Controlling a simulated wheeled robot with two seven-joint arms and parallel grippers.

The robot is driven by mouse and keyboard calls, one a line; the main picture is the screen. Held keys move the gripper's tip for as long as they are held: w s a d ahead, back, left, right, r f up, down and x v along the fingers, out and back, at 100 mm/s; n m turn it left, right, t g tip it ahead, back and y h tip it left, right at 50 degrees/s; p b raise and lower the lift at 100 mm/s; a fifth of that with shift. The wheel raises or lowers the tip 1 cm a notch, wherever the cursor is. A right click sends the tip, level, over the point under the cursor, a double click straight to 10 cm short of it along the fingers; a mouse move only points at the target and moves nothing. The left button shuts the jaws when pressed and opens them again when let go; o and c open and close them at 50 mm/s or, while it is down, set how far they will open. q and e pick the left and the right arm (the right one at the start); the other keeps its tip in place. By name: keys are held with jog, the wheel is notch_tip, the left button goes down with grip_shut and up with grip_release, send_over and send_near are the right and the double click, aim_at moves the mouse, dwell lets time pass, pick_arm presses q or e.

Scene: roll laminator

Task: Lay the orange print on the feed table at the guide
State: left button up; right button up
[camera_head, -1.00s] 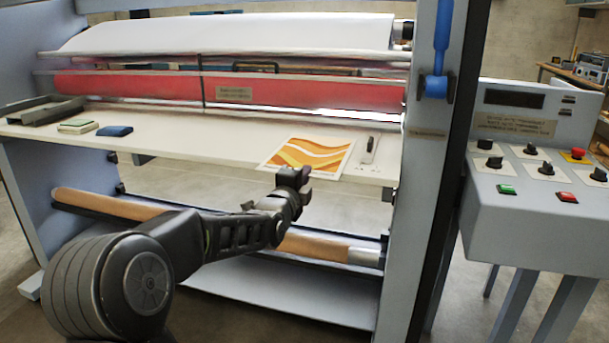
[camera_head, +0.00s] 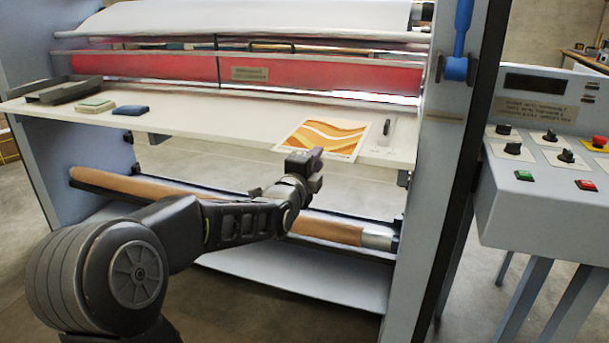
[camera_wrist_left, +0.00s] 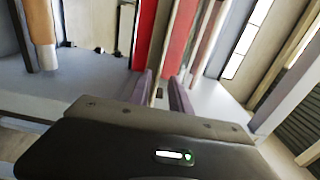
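The orange print (camera_head: 325,138), with white and yellow waves, lies flat on the white feed table (camera_head: 220,123), near its front edge. The guide (camera_head: 386,132), a small upright metal piece on a plate, stands just right of the print with a narrow gap. My right gripper is not in view.
A grey tray (camera_head: 60,92), a green pad (camera_head: 95,105) and a blue pad (camera_head: 131,110) sit at the table's left. The red roller (camera_head: 330,76) lies behind. A control panel (camera_head: 545,150) stands right. A brown roll (camera_head: 140,185) runs below the table.

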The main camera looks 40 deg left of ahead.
pick_arm(q)
jog(key=v, duration=0.8)
jog(key=shift+s+b, duration=0.3)
jog(key=shift+s, duration=0.05)
jog(key=shift+d, duration=0.1)
